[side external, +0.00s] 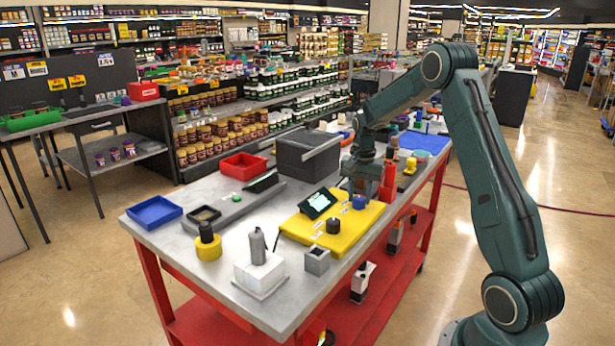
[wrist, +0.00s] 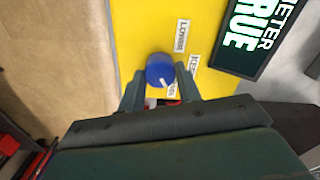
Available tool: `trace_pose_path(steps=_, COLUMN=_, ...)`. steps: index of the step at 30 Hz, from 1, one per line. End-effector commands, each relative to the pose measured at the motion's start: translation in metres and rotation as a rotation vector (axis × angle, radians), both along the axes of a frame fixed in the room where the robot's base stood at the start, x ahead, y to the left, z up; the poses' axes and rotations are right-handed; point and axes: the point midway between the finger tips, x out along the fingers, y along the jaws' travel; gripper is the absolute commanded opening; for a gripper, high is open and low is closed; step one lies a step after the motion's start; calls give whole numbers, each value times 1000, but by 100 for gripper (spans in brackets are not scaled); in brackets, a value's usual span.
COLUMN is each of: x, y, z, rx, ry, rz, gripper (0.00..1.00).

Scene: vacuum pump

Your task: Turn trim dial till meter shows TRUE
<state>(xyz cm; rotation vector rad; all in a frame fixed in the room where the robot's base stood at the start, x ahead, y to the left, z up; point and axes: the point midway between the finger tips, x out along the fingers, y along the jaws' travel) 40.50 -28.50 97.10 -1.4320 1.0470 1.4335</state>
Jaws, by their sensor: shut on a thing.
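A yellow panel (side external: 345,238) lies on the bench and carries a small tilted meter (side external: 318,204). In the wrist view the meter (wrist: 240,38) reads "METER" above "TRUE". A blue dial (wrist: 158,66) with a white pointer mark stands on the panel. My gripper (wrist: 161,77) is shut on it, one finger on each side. A "LOWER" label (wrist: 181,36) and a "KEEP" label lie near the dial; another label is partly hidden by a finger. In the side view my gripper (side external: 358,188) is low over the panel's far end, and a black knob (side external: 333,226) stands nearer the front.
A red bottle-like object (side external: 389,178) stands close to my gripper. A dark grey box (side external: 307,155) sits behind the panel. A blue tray (side external: 154,212), a red tray (side external: 244,166) and a white block with a grey bottle (side external: 257,247) stand to the left. A grey block (side external: 317,262) is in front.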

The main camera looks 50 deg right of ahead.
Motion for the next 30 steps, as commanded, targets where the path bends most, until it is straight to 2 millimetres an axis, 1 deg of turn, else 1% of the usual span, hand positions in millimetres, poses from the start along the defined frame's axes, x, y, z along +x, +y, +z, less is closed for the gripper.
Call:
trace_pose_path(steps=14, x=1, y=-1, z=1, rx=-3, ry=-3, rz=-28, gripper=11)
trace_pose_path(steps=15, x=1, y=-1, z=1, rx=-3, ry=-3, rz=-28, gripper=36)
trace_pose_path(steps=17, x=1, y=-1, z=1, rx=-3, ry=-3, rz=-27, gripper=47)
trace_pose_path(steps=18, x=0, y=-1, z=1, rx=-2, ry=-3, rz=-27, gripper=55)
trace_pose_path(steps=30, x=0, y=0, z=2, rx=-2, ry=-2, rz=-25, gripper=55)
